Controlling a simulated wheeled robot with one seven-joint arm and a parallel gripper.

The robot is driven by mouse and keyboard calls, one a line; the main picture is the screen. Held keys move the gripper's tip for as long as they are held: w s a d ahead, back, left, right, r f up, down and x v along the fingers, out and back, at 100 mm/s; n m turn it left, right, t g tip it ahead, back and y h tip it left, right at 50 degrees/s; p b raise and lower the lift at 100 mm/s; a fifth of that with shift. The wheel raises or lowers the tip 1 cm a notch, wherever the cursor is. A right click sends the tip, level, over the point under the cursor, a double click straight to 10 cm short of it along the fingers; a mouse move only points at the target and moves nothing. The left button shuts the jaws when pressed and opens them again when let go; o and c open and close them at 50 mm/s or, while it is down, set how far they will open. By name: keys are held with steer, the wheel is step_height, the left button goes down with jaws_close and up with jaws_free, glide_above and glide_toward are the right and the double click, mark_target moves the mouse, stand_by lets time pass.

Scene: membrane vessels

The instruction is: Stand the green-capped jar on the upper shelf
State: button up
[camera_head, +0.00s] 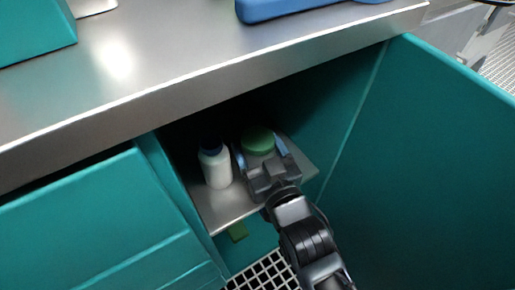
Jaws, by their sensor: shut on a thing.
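The green-capped jar (257,140) is inside the open teal cabinet, over the upper shelf (222,213). Its green lid faces up and it looks upright; most of its body is hidden behind my gripper. My gripper (259,158) reaches in from the lower right, with one blue-tipped finger on each side of the jar, and is shut on it. I cannot tell whether the jar's base touches the shelf.
A white bottle with a dark blue cap (215,165) stands on the shelf just left of my gripper. The steel countertop (160,80) overhangs the opening. The open cabinet door (430,170) is at right. A green thing (239,232) shows below the shelf.

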steer(key=shift+f, duration=0.15)
steer(key=o, duration=0.8)
steer(key=shift+s+d, duration=0.1)
steer(key=shift+s, duration=0.05)
steer(key=p+v, duration=0.3)
steer(key=v, duration=0.8)
steer(key=shift+s+d, duration=0.15)
steer(key=shift+s, duration=0.15)
steer(key=shift+s+d, duration=0.1)
